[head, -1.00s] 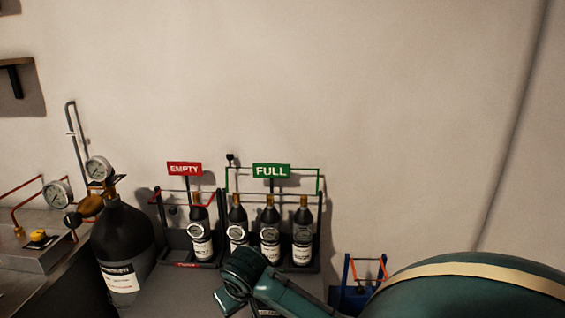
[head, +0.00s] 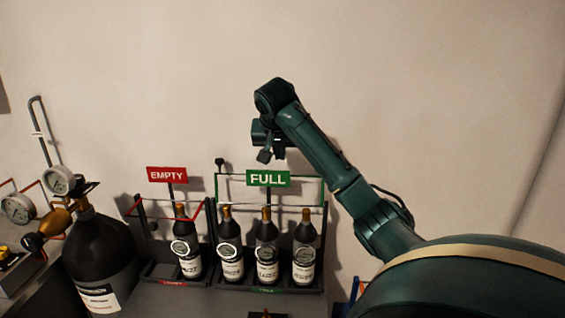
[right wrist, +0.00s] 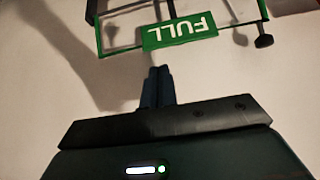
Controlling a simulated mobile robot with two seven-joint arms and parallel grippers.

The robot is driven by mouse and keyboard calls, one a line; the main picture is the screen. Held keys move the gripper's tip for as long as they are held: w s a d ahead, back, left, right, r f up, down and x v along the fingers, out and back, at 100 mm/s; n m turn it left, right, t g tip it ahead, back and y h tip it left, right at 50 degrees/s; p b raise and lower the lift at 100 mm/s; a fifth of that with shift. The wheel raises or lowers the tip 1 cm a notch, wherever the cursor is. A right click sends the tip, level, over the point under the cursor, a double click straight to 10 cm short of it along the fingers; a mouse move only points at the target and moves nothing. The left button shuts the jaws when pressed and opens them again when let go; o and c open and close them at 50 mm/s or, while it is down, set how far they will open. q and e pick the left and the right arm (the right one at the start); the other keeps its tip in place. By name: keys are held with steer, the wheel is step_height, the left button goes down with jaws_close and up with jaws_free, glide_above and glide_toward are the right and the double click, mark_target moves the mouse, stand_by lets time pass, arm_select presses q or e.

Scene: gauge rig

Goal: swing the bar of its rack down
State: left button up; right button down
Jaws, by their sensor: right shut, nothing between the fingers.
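The FULL rack (head: 226,288) holds several dark bottles (head: 265,235) with white labels. Its green bar (head: 322,190) stands raised above the bottle tops, behind the green FULL sign (head: 268,179), with a black knob (head: 219,162) at its left end. In the right wrist view the green bar (right wrist: 262,10) and sign (right wrist: 180,30) appear upside down. My right gripper (head: 272,154) is shut and empty, above the FULL sign and apart from it as far as I can tell. Its closed fingers (right wrist: 158,72) point toward the sign in the wrist view. My left gripper is out of view.
The EMPTY rack (head: 160,280), with a red sign (head: 167,174) and red bar (head: 136,208), stands left and holds one bottle (head: 187,245). A large black cylinder (head: 100,245) with gauges is further left. A blue rack is partly hidden behind my right arm. The wall above is clear.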

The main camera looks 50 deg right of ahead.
mark_target(282, 168)
steer(key=p+x, duration=0.1)
steer(key=x, duration=0.8)
steer(key=shift+d+r, duration=0.15)
steer(key=shift+w+d+f, duration=0.15)
steer(key=shift+f, duration=0.25)
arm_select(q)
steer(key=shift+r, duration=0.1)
